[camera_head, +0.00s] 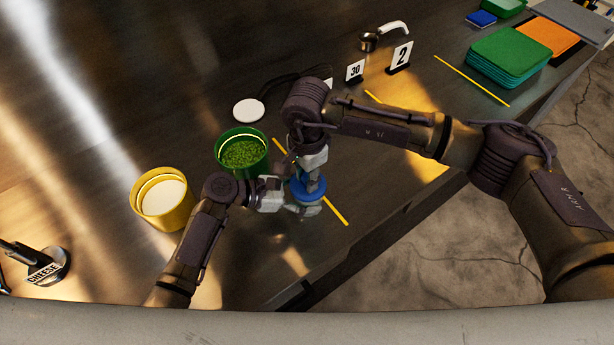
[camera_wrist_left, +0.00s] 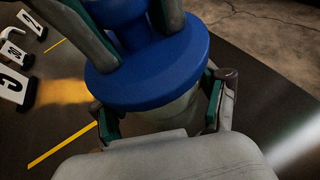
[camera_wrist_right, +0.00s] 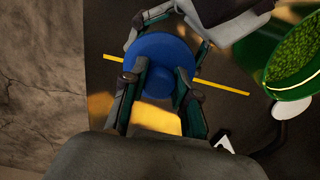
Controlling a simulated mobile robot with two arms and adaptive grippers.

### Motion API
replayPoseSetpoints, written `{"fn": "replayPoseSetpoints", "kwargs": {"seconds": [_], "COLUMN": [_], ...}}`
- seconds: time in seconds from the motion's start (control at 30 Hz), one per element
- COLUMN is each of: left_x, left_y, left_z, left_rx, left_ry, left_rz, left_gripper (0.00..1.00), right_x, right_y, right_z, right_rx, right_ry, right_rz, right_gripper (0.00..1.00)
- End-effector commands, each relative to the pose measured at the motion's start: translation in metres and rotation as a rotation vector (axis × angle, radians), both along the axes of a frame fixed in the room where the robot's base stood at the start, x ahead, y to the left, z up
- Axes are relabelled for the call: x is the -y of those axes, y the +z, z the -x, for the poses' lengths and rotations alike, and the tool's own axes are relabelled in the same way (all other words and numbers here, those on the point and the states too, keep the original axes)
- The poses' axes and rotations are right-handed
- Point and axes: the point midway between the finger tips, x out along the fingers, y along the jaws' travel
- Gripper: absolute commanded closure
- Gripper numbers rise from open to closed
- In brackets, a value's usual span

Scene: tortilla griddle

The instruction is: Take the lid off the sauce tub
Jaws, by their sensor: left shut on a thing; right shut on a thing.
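The sauce tub is a pale tub with a round blue lid (camera_head: 308,192) that has a knob on top. In the left wrist view the lid (camera_wrist_left: 150,78) covers the top of the tub (camera_wrist_left: 168,118). I cannot tell whether there is a gap under the lid. My left gripper (camera_wrist_left: 163,112) is shut around the tub's body, a finger on each side. My right gripper (camera_wrist_right: 157,82) comes from above and is shut on the knob of the lid (camera_wrist_right: 165,50). The tub's inside is hidden.
A green tub (camera_head: 243,153) of chopped greens stands just left, with a yellow tub (camera_head: 163,200) beyond it. A white disc (camera_head: 248,110) lies behind. Number signs (camera_head: 400,57) and green trays (camera_head: 507,56) are farther right. The table edge is close in front.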

Motion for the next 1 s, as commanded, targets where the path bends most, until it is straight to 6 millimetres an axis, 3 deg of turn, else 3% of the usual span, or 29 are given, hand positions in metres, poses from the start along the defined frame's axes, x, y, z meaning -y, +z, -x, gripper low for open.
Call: {"fn": "replayPoseSetpoints", "kwargs": {"seconds": [0.73,1.0], "left_x": [0.000,0.000], "left_y": [-0.001,-0.001], "left_z": [0.001,0.001], "left_rx": [-0.002,-0.002], "left_ry": [-0.001,-0.001], "left_rz": [-0.003,-0.002], "left_gripper": [0.89,0.89], "right_x": [0.000,0.000], "right_y": [0.015,0.045], "right_z": [0.000,-0.001], "right_rx": [0.000,0.003], "right_ry": [0.000,0.001], "right_rz": [0.000,-0.001], "right_gripper": [1.00,1.00]}}
